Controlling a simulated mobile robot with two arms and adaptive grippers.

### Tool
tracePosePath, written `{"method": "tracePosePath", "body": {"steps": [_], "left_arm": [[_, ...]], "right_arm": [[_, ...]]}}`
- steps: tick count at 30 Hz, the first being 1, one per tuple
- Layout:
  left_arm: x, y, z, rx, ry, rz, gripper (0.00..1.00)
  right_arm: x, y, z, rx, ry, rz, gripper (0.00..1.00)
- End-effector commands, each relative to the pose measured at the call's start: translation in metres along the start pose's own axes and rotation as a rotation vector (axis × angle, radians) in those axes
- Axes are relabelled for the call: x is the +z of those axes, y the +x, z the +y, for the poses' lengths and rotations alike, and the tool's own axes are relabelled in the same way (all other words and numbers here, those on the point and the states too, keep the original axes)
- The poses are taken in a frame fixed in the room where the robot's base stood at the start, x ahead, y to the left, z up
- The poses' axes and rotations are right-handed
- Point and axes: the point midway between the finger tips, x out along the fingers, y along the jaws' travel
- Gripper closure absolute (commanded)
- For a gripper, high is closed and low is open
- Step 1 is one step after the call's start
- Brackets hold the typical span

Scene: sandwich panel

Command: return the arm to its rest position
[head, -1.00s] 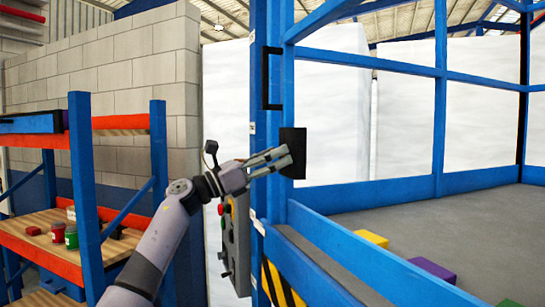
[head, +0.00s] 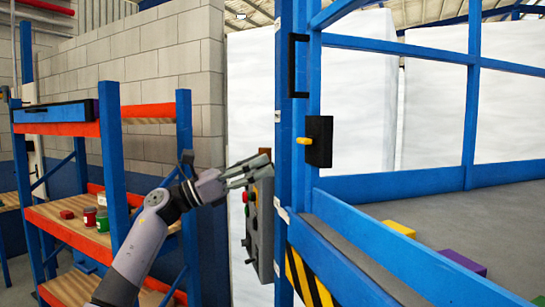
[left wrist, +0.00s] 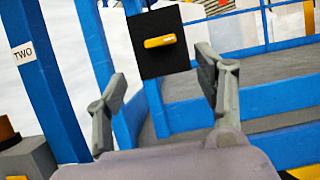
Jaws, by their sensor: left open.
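My left gripper (head: 246,171) is open and empty in the head view. It is in front of the blue cell post, close to the grey control box (head: 261,225) with coloured buttons. A black plate (head: 319,146) with a yellow handle (head: 304,141) is on the blue frame, up and right of the gripper and apart from it. In the left wrist view the open fingers (left wrist: 164,95) frame the yellow handle (left wrist: 160,41), with a gap between. My right gripper is not in view.
A blue and orange shelf (head: 113,150) with cans and a red block stands at the left, near my left arm. The blue frame (head: 290,110) encloses a grey floor with yellow and purple blocks.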

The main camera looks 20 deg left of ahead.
Motion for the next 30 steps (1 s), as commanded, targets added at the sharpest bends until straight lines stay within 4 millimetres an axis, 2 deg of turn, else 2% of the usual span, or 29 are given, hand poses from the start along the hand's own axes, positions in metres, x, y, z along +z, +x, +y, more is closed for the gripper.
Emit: {"method": "tracePosePath", "body": {"steps": [4, 19, 23, 26, 30], "left_arm": [[0.000, -0.007, 0.000, -0.001, 0.000, 0.000, 0.37], [-0.004, -0.007, 0.000, 0.007, -0.018, -0.009, 0.37], [-0.026, -0.005, -0.001, 0.049, -0.129, -0.070, 0.37], [-0.054, -0.009, -0.002, 0.118, -0.294, -0.160, 0.37], [-0.099, -0.027, -0.001, 0.248, -0.580, -0.307, 0.37]], "right_arm": [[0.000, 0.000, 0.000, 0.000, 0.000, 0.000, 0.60], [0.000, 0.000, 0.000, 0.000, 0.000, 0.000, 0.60], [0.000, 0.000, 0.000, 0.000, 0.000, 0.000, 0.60], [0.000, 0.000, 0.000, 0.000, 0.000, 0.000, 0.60], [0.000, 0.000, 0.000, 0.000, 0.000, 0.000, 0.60]]}}
